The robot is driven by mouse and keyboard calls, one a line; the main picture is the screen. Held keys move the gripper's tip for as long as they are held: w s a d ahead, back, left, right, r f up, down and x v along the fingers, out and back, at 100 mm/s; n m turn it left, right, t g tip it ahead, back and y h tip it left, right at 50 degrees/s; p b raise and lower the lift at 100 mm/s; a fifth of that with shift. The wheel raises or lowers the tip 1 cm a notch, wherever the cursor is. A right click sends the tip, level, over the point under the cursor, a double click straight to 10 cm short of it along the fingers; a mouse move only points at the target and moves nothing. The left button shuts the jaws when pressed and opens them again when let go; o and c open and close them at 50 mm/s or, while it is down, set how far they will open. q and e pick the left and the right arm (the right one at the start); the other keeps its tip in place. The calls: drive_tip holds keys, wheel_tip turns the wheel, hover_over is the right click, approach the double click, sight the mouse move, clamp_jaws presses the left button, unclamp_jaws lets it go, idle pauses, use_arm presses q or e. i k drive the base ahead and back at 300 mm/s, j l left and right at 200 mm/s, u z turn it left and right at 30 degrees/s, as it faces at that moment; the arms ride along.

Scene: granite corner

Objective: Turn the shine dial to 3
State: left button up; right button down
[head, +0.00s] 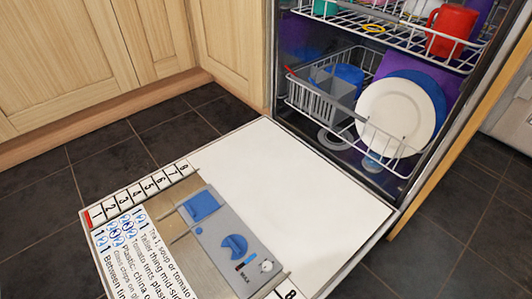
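The inside of the open dishwasher door (290,185) carries a grey dispenser panel (222,235) with a blue flap (202,205) and a blue round part (235,246). A small pale round knob (266,266) sits near the panel's lower end, by the marking MAX. I cannot tell which part is the shine dial or read its setting. A numbered strip (137,190) runs from 1 to 8 along the door, with a red patch (96,218) at the 1 end. Neither of my grippers is in the head view.
A printed text sheet (145,255) lies left of the panel. The lower rack (320,105) holds a white plate (395,115) and a grey cutlery basket (335,90). The upper rack (400,35) holds a red cup (452,30). Wooden cabinets (80,60) stand left; dark floor tiles (100,160) are clear.

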sight(267, 267)
drive_tip(key=l+u, duration=0.85)
drive_tip(key=k, duration=0.35)
drive_tip(key=i+z, duration=0.65)
drive_tip(key=k, duration=0.1)
